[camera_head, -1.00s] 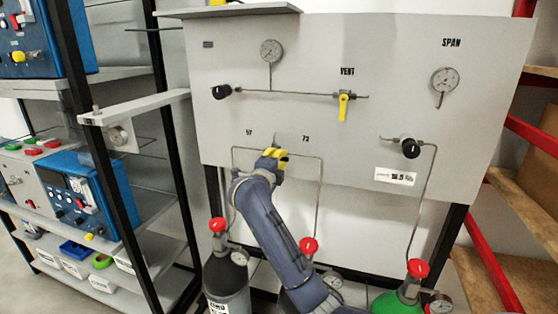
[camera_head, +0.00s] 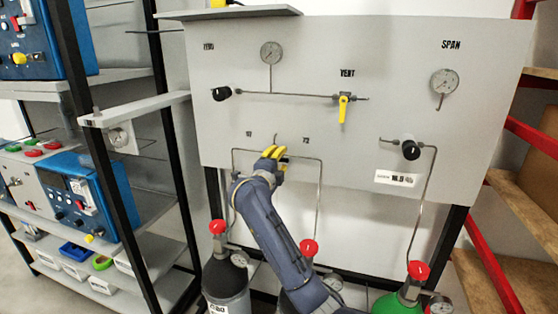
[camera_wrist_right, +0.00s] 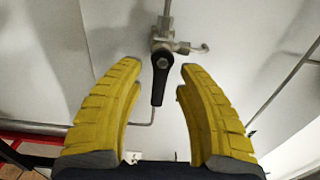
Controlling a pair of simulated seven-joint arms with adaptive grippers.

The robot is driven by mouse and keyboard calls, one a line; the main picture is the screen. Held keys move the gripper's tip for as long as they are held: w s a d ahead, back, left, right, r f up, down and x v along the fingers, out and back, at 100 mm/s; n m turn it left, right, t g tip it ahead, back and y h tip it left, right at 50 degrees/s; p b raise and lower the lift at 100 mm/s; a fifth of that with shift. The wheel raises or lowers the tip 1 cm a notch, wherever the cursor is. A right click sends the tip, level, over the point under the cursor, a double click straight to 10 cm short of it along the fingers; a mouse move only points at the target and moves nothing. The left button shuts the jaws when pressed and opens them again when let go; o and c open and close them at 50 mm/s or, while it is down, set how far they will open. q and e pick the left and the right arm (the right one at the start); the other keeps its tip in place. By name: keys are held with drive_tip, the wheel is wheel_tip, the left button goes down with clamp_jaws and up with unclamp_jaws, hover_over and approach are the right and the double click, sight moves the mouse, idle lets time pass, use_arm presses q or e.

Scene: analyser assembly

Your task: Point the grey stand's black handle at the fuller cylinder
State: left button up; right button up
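The grey panel stand (camera_head: 300,60) faces me. In the right wrist view its black handle (camera_wrist_right: 158,84) hangs down from a small metal valve (camera_wrist_right: 166,45) on a thin pipe. My right gripper (camera_head: 275,153) is at the panel's lower left, hiding the handle in the head view. In the right wrist view its yellow fingers (camera_wrist_right: 159,76) are open, one each side of the handle, with gaps. A dark grey cylinder (camera_head: 228,282) stands below left; another cylinder (camera_head: 287,302) is mostly hidden by my arm. Their gauges (camera_head: 239,258) (camera_head: 332,281) are too small to read. My left gripper is out of view.
The panel also carries a yellow VENT handle (camera_head: 343,107), black knobs (camera_head: 410,149) and dial gauges (camera_head: 445,82). A green cylinder (camera_head: 392,303) stands at right. Shelves with blue instruments (camera_head: 85,205) are at left, a red-framed rack (camera_head: 490,265) at right.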

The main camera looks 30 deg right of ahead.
drive_tip(key=v, duration=1.2)
drive_tip(key=shift+s, duration=0.1)
drive_tip(key=shift+f, duration=0.1)
